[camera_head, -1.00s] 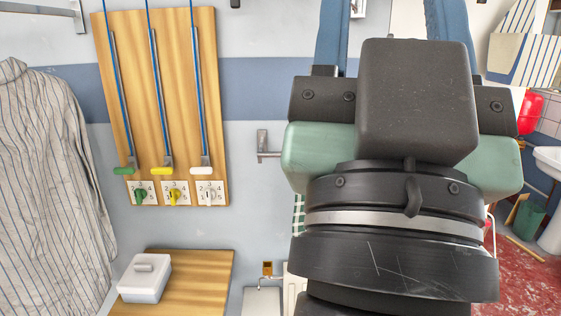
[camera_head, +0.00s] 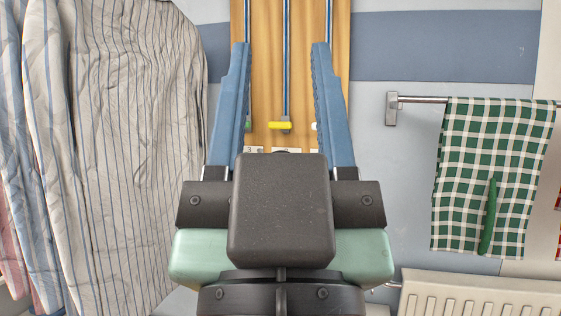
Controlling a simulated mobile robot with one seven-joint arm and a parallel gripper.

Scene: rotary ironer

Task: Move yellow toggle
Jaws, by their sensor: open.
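The yellow toggle (camera_head: 280,125) is a short yellow handle at the lower end of a rod on the wooden board (camera_head: 268,75). It shows between the two blue fingers of my gripper (camera_head: 281,50). My gripper is open, with its fingers spread wide and nothing between them that I can see it touching. How far the toggle is beyond the fingertips I cannot tell. A green toggle (camera_head: 248,125) and a white toggle (camera_head: 314,126) are partly hidden behind the left and right fingers. The dials below the toggles are mostly hidden by my gripper.
Striped shirts (camera_head: 120,150) hang close on the left. On the right, a green checked towel (camera_head: 490,170) hangs from a metal rail (camera_head: 425,99), above a white radiator (camera_head: 480,295). The wall (camera_head: 400,150) between board and towel is bare.

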